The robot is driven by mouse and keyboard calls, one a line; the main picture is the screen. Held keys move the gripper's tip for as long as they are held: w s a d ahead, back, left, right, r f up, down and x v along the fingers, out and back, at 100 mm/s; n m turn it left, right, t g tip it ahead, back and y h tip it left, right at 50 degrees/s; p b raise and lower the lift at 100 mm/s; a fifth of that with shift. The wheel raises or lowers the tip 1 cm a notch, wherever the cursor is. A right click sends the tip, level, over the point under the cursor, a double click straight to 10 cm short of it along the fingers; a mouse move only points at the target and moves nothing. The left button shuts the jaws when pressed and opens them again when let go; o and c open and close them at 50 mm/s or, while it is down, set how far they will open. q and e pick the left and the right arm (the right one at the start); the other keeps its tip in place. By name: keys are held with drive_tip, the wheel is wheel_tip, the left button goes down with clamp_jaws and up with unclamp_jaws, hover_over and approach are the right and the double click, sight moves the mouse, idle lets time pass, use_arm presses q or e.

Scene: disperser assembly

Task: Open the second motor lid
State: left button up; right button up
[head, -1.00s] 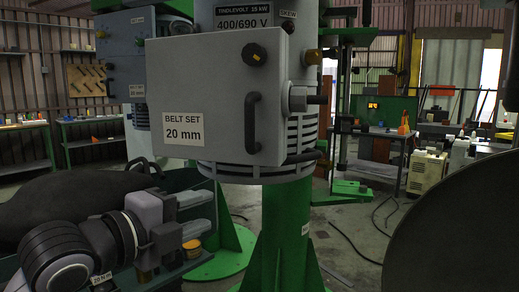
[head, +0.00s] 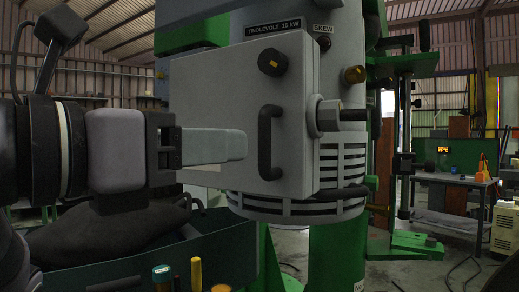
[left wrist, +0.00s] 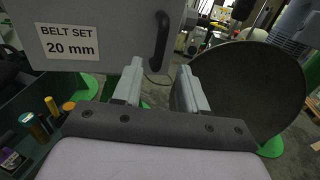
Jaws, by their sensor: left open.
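The grey motor lid (head: 222,85) is a box-like cover with a black vertical handle (head: 268,143) on its front, mounted on the motor housing (head: 300,20). It looks shut, with no gap visible. My left gripper (head: 240,146) reaches in from the left, its fingers just left of the handle, not around it. In the left wrist view the lid (left wrist: 115,25) shows its "BELT SET 20 mm" label, and the handle (left wrist: 161,42) stands beyond the gap between the open, empty fingers (left wrist: 158,82). My right gripper is out of view.
A large bolt (head: 330,115) and knobs (head: 272,62) stick out around the lid. Below is a dark green bin (head: 90,275) with small bottles (head: 196,274). A large dark disc (left wrist: 250,90) stands right of the fingers in the left wrist view.

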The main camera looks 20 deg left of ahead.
sight(261, 144)
use_arm(q)
drive_tip(key=x, duration=0.6)
drive_tip(key=shift+w, duration=0.2)
clamp_jaws()
